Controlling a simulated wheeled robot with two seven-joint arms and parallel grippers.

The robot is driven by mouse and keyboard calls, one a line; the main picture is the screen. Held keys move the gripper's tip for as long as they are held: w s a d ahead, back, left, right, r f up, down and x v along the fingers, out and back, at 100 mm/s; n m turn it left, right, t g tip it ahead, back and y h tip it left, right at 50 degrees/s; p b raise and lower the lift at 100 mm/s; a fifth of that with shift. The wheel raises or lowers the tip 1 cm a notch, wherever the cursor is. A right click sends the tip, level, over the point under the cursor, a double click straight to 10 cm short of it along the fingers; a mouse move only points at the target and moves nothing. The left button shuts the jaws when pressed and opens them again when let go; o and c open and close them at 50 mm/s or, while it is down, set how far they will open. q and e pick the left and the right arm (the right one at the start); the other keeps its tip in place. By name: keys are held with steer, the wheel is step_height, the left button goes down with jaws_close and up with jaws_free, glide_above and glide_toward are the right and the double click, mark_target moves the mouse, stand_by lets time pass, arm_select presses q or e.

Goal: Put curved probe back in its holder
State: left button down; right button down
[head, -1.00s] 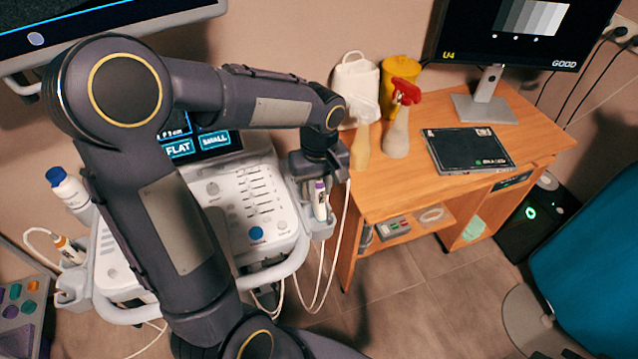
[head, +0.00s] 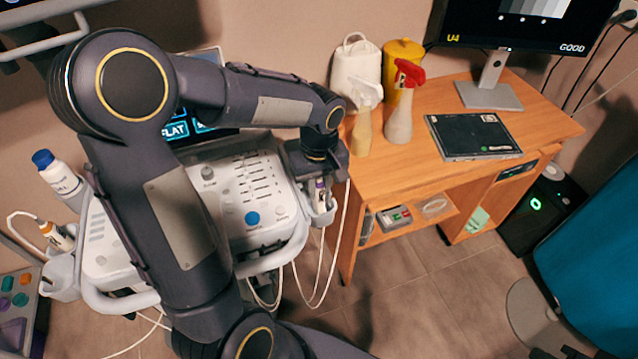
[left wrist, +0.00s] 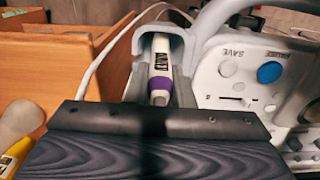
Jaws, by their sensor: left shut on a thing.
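A white probe (head: 321,191) with a purple band, which I take for the curved probe, is at the grey holder (head: 325,215) on the right side of the ultrasound console. My left gripper (head: 319,176) is shut on its upper part from above, and the jaws hide that part. In the left wrist view the probe (left wrist: 161,66) stands inside the U-shaped holder (left wrist: 139,45), its purple band near the gripper's dark edge. Whether it is fully seated I cannot tell. My right gripper is not in view.
The console (head: 240,195) lies left of the gripper, with a front handle rail. An orange-banded probe (head: 55,235) and a white bottle (head: 60,175) are at its left side. A wooden desk (head: 400,180) with spray bottles (head: 399,115) stands close on the right. Cables hang below the holder.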

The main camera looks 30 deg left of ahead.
arm_select(q)
steer(key=shift+f+b, duration=0.35)
stand_by(0.7)
steer(key=c, duration=1.2)
jaws_free()
steer(key=shift+o, duration=0.2)
step_height(320, 180, up, 8)
steer(key=shift+f, duration=0.1)
steer(key=s+d+m+t+h, duration=0.2)
steer(key=s+m, duration=0.2)
steer(key=s, duration=0.4)
steer(key=s+d+m+t+h, duration=0.1)
steer(key=s+d+m+t, duration=0.1)
steer(key=s, duration=0.6)
steer(key=shift+s+r+m+t+h, duration=0.35)
steer(key=shift+m+t, duration=0.45)
steer(key=shift+m, duration=0.3)
